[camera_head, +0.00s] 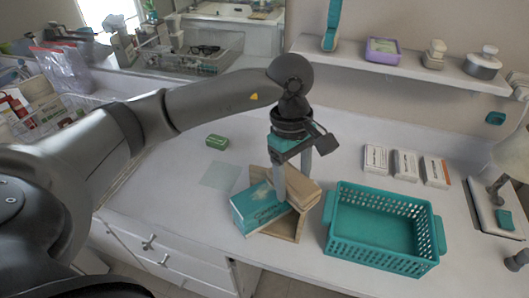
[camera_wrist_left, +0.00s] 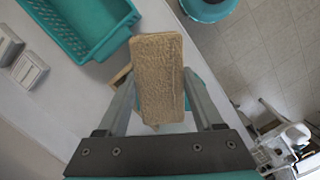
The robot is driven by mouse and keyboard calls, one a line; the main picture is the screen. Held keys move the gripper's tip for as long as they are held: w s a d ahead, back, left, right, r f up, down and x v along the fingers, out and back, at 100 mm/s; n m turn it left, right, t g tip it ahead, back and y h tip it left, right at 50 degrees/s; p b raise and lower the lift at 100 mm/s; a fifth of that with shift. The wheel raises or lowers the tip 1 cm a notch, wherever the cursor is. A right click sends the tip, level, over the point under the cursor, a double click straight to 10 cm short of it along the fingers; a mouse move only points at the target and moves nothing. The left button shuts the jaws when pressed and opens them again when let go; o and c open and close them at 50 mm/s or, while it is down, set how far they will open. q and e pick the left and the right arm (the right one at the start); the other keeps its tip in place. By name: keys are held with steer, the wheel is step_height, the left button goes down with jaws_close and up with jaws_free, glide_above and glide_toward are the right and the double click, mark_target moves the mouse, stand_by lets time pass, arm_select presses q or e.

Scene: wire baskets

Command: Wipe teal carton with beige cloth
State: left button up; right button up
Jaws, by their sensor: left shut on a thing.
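My left gripper (camera_head: 293,176) points down over the counter, shut on the beige cloth (camera_head: 299,188). In the left wrist view the cloth (camera_wrist_left: 158,75) is a thick, textured beige block between the two fingers (camera_wrist_left: 157,98). The teal carton (camera_head: 258,212), with white lettering, lies tilted just left of and below the cloth. The gripper's finger overlaps the carton's right part in the head view. I cannot tell whether cloth and carton touch. In the left wrist view the cloth hides most of what lies below. My right gripper is not in view.
A tan wooden holder (camera_head: 297,228) is under and beside the carton. A teal basket (camera_head: 383,262) stands close on the right, with several small white boxes (camera_head: 405,165) behind it. The counter's front edge is near.

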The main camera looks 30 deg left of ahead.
arm_select(q)
steer(key=n+p, duration=0.1)
steer(key=n, duration=0.1)
steer(key=a+n, duration=0.1)
steer(key=n, duration=0.1)
steer(key=w+a+n+t+p, duration=0.1)
steer(key=n, duration=0.2)
steer(key=shift+p, duration=0.35)
steer(key=a+f+n+t+y+p, duration=0.1)
steer(key=a+n+p, duration=0.3)
steer(key=n, duration=0.7)
steer(key=shift+w+a+n, duration=0.2)
steer(key=shift+a+n, duration=0.2)
steer(key=shift+a, duration=0.6)
steer(key=shift+f+b, duration=2.4)
steer(key=shift+f, duration=0.25)
